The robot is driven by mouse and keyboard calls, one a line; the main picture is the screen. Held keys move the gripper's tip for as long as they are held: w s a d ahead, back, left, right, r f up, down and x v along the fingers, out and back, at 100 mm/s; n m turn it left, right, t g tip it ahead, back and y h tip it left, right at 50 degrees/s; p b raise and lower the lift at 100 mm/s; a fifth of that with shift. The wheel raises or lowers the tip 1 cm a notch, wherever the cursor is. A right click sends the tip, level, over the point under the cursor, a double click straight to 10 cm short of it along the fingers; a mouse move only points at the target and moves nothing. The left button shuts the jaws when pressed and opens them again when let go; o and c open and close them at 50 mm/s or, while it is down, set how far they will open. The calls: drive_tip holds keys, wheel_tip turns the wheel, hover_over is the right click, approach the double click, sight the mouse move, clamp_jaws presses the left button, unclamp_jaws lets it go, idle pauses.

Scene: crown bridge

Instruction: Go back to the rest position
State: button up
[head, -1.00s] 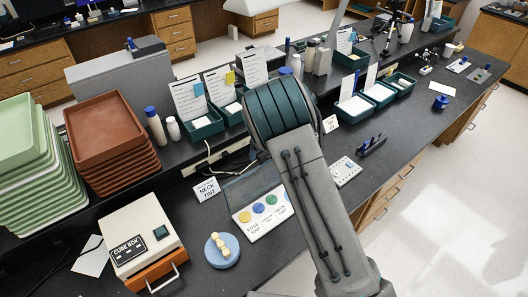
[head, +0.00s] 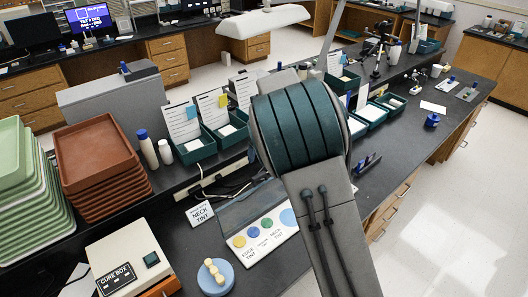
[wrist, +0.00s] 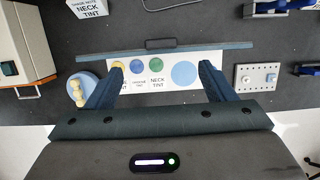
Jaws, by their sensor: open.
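My gripper (wrist: 160,84) shows in the wrist view with its two dark blue fingers spread wide and nothing between them. It hangs above the tint card (wrist: 186,72), a white sheet with yellow, blue and green spots and a larger light blue disc. The card also lies on the dark bench in the head view (head: 262,240), partly behind my arm. The crown bridge (wrist: 77,92), a short row of cream teeth, sits on a round blue stand (head: 219,281) left of the card. My gripper is hidden in the head view.
The cure box (head: 125,262) stands at the front left with its orange drawer low beside it. Stacked brown trays (head: 95,150) and green trays (head: 22,165) are behind. Card trays (head: 195,150) and bottles (head: 147,150) line the raised shelf. A white pegged block (wrist: 257,77) lies right of the card.

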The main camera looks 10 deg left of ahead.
drive_tip(key=s+d+r+n+b, duration=0.1)
drive_tip(key=s+d+r+n, duration=0.3)
drive_tip(key=s+d+n, duration=0.35)
drive_tip(key=s+d+r+n+b, duration=0.1)
drive_tip(key=s+d+r+n, duration=0.3)
drive_tip(key=s+d+n, duration=0.3)
drive_tip(key=s+d+n+h, duration=0.1)
drive_tip(key=s+d+n, duration=0.2)
drive_tip(key=s+n, duration=0.3)
drive_tip(key=s+d+f+n+t+h+b, duration=0.1)
drive_tip(key=s+d+n, duration=0.3)
drive_tip(key=s, duration=0.7)
drive_tip(key=n, duration=0.2)
drive_tip(key=shift+s+f+n+t, duration=0.15)
drive_tip(key=shift+s+n+t, duration=0.15)
drive_tip(key=shift+n, duration=0.05)
